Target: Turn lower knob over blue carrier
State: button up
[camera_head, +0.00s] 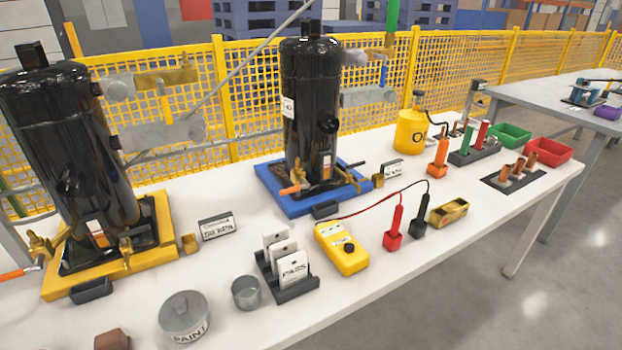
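The blue carrier (275,196) is a flat tray on the white table, under a tall black compressor (309,95). Low at the compressor's front left, a valve with an orange-tipped handle (290,190) sits just above the carrier. Low at the right, a dark lever (352,169) also sits above the carrier, beside a brass fitting. Higher at the right are a green upright handle (391,18) and a small blue part below it. The frame does not make clear which part is the lower knob. My gripper is not in view.
A second black compressor (68,150) stands on a yellow carrier (165,236) at left. In front are a PASS card holder (288,290), a yellow meter (342,248) with red and black probes, and tins. A yellow mesh fence (462,80) runs behind. The table (400,285) has bare room at its front edge.

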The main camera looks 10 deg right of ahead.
aim_at(391, 96)
jog(key=i+l+z, duration=0.1)
jog(key=i+l, duration=0.8)
jog(key=l, duration=0.1)
